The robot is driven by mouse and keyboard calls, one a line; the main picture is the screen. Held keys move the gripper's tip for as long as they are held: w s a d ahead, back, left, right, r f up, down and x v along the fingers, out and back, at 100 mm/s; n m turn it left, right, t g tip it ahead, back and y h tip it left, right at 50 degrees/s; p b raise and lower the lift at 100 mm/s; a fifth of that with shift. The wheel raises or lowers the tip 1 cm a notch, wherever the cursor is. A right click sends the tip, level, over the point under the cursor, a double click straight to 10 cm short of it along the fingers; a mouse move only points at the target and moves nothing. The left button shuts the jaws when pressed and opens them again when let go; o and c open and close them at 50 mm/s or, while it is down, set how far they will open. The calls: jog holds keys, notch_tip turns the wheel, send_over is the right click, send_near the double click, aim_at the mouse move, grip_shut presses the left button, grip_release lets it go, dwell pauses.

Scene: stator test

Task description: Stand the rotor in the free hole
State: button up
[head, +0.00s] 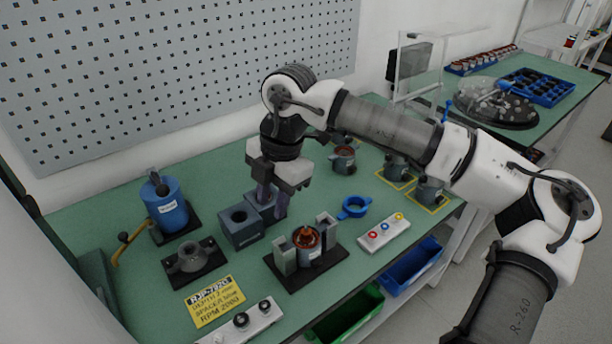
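A blue-grey block (241,236) stands on the green bench, left of centre. Its left hole (239,215) shows dark and looks empty. My gripper (272,207) points down over the block's right part, with its two fingers low at that end. The fingers and my wrist cover that end, so its hole and anything in it are mostly hidden. A narrow gap shows between the fingers. I cannot make out a rotor between them or in the block.
A stator with copper windings (307,239) sits in a dark-based fixture to the right. A blue cylinder (167,208) and a grey flanged part (187,257) stand to the left. A blue ring (354,206) and a button box (382,234) lie right.

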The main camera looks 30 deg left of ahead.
aim_at(306, 226)
jog(key=w+d, duration=0.1)
jog(key=w+d+m+t+h, duration=0.1)
jog(key=w, duration=0.1)
jog(key=w+d+m, duration=0.1)
jog(key=w, duration=0.1)
jog(key=shift+w+d+t+h, duration=0.25)
jog(key=shift+t+h, duration=0.05)
jog(key=shift+d+f+m+b, duration=0.1)
jog(key=shift+f+m+b, duration=0.2)
jog(key=shift+f, duration=0.1)
notch_tip(306, 226, down, 5)
jog(key=shift+f+b, duration=0.1)
jog(key=shift+b, duration=1.05)
jog(key=shift+f+b, duration=0.4)
jog(key=shift+b, duration=0.4)
jog(key=shift+f+b, duration=0.3)
jog(key=shift+b, duration=0.35)
jog(key=shift+f+b, duration=1.05)
jog(key=shift+b, duration=0.8)
jog(key=shift+f+b, duration=0.35)
jog(key=shift+b, duration=0.25)
jog(key=shift+f+b, duration=0.15)
jog(key=shift+b, duration=0.15)
